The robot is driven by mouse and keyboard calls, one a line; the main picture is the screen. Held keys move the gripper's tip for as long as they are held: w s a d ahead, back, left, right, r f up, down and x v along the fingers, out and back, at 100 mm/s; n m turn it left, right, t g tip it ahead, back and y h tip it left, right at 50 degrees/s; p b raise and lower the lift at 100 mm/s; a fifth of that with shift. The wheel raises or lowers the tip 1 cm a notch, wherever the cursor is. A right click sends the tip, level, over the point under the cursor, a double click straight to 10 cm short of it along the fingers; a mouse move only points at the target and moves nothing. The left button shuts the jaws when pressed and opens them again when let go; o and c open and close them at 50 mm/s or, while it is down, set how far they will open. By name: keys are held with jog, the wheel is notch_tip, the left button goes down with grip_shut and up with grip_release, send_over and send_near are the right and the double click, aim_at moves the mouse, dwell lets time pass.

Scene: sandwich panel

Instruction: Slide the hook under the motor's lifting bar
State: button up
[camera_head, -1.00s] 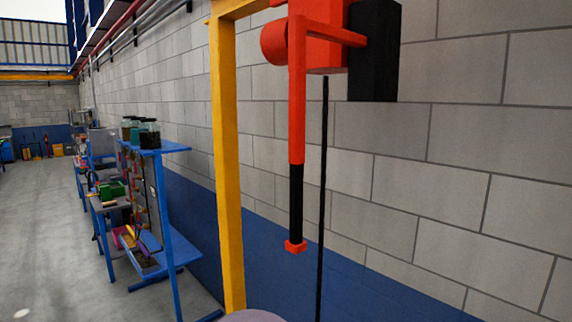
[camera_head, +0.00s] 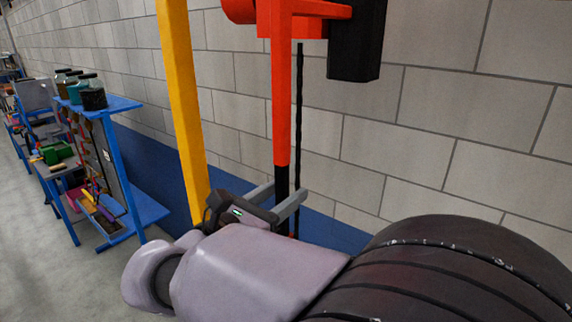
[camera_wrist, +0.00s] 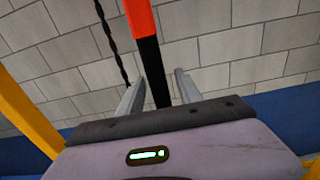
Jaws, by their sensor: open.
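An orange hoist (camera_head: 300,20) hangs at the top of the head view. From it an orange rod (camera_head: 281,100) runs down to a black grip section (camera_head: 282,180). My gripper (camera_head: 283,192) is open, with one finger on each side of the black section. In the wrist view the black section (camera_wrist: 153,72) stands between the two open fingers (camera_wrist: 160,88), with gaps on both sides. The section's lower end is mostly hidden behind my gripper. I see no hook, motor or lifting bar in these frames.
A yellow post (camera_head: 180,100) stands left of the rod. A dark chain or cable (camera_head: 299,90) hangs just behind it. A black box (camera_head: 356,40) is on the hoist's right. A block wall (camera_head: 440,110) is behind. A blue workbench with jars (camera_head: 110,105) stands at the left.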

jog(key=x, duration=0.2)
jog(key=shift+w+d, duration=0.15)
jog(key=shift+w, duration=0.15)
jog(key=shift+c, duration=0.2)
grip_shut()
dwell(1.1)
